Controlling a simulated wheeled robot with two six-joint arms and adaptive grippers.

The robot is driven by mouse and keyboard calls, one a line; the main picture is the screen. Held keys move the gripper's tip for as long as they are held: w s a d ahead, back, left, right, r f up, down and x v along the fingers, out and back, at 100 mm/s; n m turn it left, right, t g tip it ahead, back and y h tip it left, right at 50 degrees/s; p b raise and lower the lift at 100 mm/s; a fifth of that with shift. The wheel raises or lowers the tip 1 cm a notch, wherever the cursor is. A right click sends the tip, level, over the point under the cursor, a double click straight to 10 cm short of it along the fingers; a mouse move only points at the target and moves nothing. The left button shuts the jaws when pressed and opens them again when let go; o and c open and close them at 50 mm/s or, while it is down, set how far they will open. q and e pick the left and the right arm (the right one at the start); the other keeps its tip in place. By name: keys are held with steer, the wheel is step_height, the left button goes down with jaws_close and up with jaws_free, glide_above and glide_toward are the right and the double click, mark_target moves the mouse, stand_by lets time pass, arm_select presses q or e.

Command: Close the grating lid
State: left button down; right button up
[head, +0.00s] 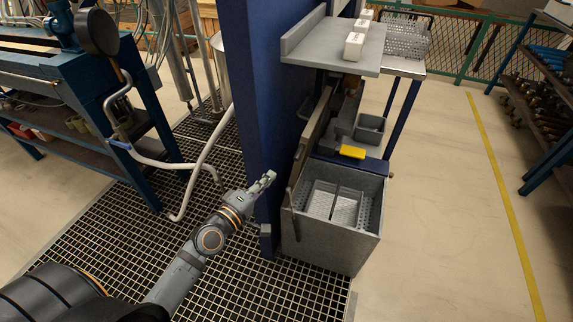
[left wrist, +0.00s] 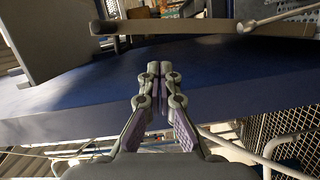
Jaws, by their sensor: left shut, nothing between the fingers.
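A grey bin (head: 328,248) stands beside the blue column, open at the top, with perforated inserts (head: 332,203) showing inside. A thin grey-brown panel (head: 311,146), which looks like the grating lid, stands steeply tilted along the bin's left side, seen nearly edge-on. My left gripper (head: 270,179) is shut and empty, in front of the blue column and just left of the panel and bin, apparently apart from both. In the left wrist view its closed fingers (left wrist: 158,70) point at the blue surface. A long grey-brown bar (left wrist: 170,28) crosses above them; I cannot tell whether it is the lid's edge. My right gripper is out of view.
The blue column (head: 250,90) rises directly behind my left gripper. A grey shelf (head: 315,45) with white boxes (head: 354,46) overhangs the bin's back. A yellow block (head: 352,152) sits behind the bin. A blue workbench (head: 70,80) stands left. The floor at right is clear.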

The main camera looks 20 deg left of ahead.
arm_select(q)
steer(key=x, duration=1)
